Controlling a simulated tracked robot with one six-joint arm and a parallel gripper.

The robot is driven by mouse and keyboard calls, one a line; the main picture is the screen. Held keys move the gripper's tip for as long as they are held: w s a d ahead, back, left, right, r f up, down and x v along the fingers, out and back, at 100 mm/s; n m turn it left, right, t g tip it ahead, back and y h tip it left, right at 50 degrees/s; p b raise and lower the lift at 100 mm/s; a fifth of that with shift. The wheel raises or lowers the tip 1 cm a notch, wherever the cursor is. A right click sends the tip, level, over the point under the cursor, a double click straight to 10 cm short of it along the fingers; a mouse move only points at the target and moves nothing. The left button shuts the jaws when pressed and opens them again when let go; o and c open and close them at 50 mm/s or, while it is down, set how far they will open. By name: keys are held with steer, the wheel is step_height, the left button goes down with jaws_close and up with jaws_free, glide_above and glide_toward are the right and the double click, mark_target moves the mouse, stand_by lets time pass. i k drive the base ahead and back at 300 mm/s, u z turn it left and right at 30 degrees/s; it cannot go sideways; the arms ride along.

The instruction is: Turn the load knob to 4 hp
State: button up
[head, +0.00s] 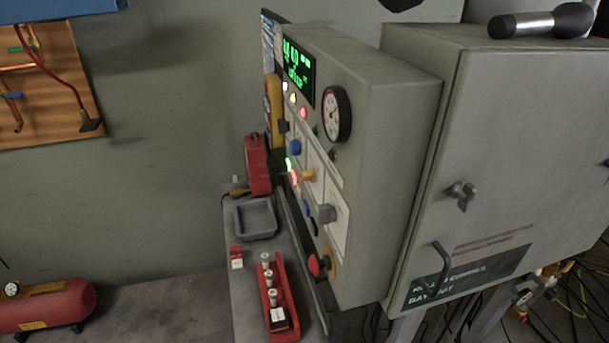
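The grey control panel (376,130) stands right of the middle and is seen at a steep angle. Its face carries an upper blue knob (295,147), a yellow-orange knob (307,175), a lower blue knob (306,207) and a grey knob (326,213). I cannot tell which of them is the load knob, as the labels and scale marks are too small and oblique. A green-lit display (298,72) and a round dial gauge (337,114) sit higher on the panel. My gripper does not show in this view.
Below the panel, a grey shelf (245,290) holds an empty tray (256,218) and a red holder (283,305) with metal parts. A red mushroom button (314,265) sits low on the panel. A grey cabinet (505,130) stands at right. A red tank (45,306) lies lower left.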

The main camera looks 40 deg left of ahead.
mark_target(294, 146)
steer(key=u, duration=1.75)
steer(key=k, duration=0.65)
steer(key=u, duration=0.45)
steer(key=i, duration=0.55)
steer(key=u, duration=0.45)
